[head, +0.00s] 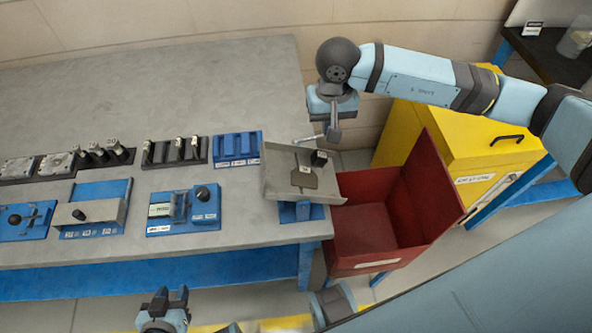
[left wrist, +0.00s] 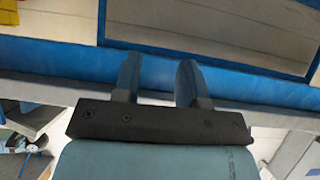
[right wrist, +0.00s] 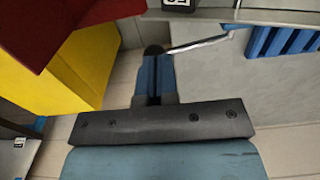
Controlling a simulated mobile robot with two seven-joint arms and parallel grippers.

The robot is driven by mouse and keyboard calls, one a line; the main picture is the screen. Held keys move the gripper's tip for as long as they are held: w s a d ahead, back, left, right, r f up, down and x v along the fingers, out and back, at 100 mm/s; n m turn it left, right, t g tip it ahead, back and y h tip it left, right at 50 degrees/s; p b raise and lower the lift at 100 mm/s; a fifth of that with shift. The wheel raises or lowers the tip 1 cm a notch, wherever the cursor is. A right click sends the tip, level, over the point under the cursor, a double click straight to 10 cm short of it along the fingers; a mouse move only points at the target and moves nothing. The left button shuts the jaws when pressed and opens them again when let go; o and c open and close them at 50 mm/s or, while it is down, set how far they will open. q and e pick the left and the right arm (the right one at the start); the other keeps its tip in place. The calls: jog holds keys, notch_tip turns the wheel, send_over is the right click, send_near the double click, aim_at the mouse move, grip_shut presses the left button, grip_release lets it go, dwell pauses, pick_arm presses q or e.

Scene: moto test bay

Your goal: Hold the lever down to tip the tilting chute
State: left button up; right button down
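The tilting chute is a grey tray (head: 277,182) on a blue base (head: 297,212) at the table's right end, beside a red bin. My right gripper (head: 333,132) points down at the lever's end. Its fingers (right wrist: 155,72) are together, with the knob at their tips; firm contact is unclear. My left gripper (head: 169,297) is open and empty before the table.
The open red bin (head: 446,178) stands right of the chute, and a yellow cabinet (head: 480,132) stands behind it. A blue slotted block (head: 237,148) and several other fixtures sit left of the chute. The table's (head: 200,85) back half is clear.

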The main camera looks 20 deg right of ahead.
jog(key=shift+f+b, duration=0.45)
jog(key=shift+b, duration=0.15)
jog(key=shift+f, duration=0.1)
jog(key=shift+d+f+b, duration=0.1)
jog(key=shift+f+b, duration=0.35)
jog(key=shift+b, duration=0.35)
jog(key=shift+r+p, duration=1.7)
jog(key=shift+r, duration=2.95)
